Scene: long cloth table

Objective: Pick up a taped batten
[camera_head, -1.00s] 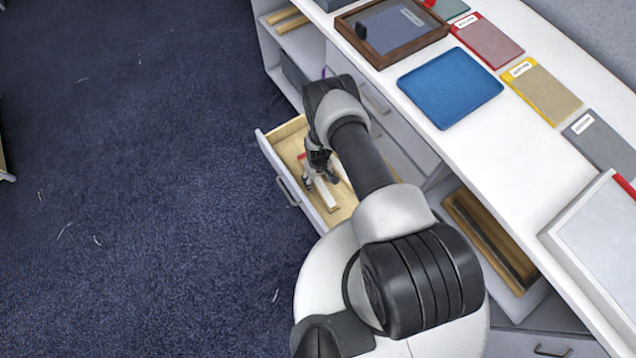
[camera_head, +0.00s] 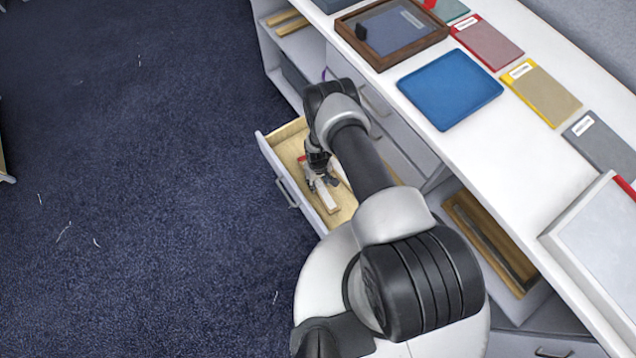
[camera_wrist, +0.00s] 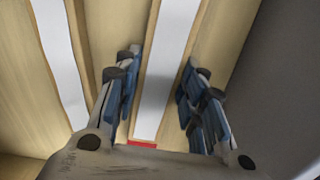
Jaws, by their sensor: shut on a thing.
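A pale batten (camera_head: 328,198) with red tape near its far end lies in the open drawer (camera_head: 291,146). My gripper (camera_head: 321,182) is low in the drawer with its fingers on both sides of this batten. In the wrist view the batten (camera_wrist: 168,75) runs between the blue finger pads of my gripper (camera_wrist: 160,72), and its red tape (camera_wrist: 142,145) shows near the palm. The gripper is shut on it. I cannot tell whether it is clear of the drawer floor. A second pale batten (camera_wrist: 62,65) lies to the left in the wrist view.
The drawer's front wall (camera_head: 292,187) and the cabinet (camera_head: 393,137) close in around my gripper. Above is the white counter (camera_head: 520,140) with a blue tray (camera_head: 450,88), a framed case (camera_head: 392,28) and several sample boards. The blue carpet (camera_head: 130,200) to the left is mostly clear.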

